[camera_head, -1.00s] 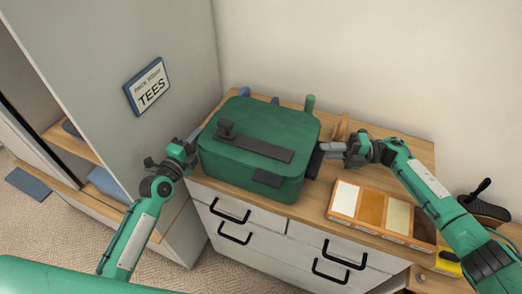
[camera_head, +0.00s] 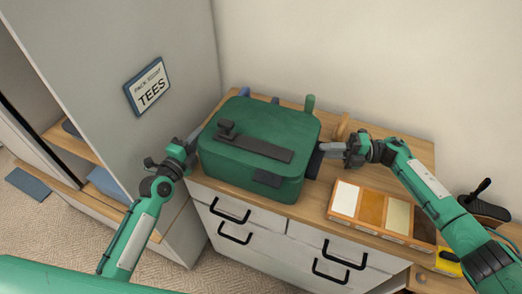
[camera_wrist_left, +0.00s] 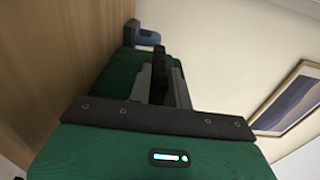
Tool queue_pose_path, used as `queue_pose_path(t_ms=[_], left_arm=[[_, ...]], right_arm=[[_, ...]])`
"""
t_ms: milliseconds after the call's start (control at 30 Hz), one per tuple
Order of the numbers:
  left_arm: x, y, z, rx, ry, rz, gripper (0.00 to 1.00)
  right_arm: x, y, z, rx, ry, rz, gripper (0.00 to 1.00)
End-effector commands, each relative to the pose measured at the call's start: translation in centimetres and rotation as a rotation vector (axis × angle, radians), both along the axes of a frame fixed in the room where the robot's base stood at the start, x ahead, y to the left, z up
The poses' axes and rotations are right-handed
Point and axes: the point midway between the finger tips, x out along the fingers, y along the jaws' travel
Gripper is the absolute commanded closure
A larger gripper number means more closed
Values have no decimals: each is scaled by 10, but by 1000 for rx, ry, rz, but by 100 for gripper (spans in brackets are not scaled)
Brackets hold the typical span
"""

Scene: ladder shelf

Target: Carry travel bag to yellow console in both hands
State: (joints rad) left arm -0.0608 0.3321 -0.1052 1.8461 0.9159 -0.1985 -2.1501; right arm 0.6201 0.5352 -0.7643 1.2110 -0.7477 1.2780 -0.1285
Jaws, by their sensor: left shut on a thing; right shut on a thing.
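The travel bag (camera_head: 285,124) is a green box-shaped bag with dark straps on its top. It sits on the wooden top of a white drawer unit. My left gripper (camera_head: 196,142) is at the bag's left end, shut on it. My right gripper (camera_head: 321,151) is at its right end, shut on a dark part there. In the left wrist view green bag fabric (camera_wrist_left: 120,75) shows behind my gripper, and the fingertips are partly hidden. I cannot make out a yellow console; only a small yellow piece (camera_head: 448,262) shows at the lower right, partly behind my right arm.
A wooden tray with coloured sections (camera_head: 372,208) lies right of the bag. A green cylinder (camera_head: 310,102) and blue items (camera_head: 245,92) stand behind it. A grey panel with a TEES sign (camera_head: 147,86) rises at left. A black-handled object (camera_head: 484,205) is at far right.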

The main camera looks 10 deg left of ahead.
Motion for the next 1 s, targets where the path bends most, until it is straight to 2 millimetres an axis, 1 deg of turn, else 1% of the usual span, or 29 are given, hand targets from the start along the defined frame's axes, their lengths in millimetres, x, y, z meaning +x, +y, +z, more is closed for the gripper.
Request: queue_pose_path(t_ms=[467,500,667,867,1000], left_arm=[[0,0,-1,1,2,0,100],[0,0,2,0,-3,1,100],[0,1,3,0,-3,1,100],[0,1,11,0,-4,1,100],[0,1,21,-1,-5,1,100]], right_arm=[[0,-1,-2,-4,3,-3,100],[1,-1,0,-1,0,-3,100],[1,-1,1,-1,0,-4,100],[1,-1,9,-1,0,-4,100],[1,-1,19,-1,-1,-4,100]])
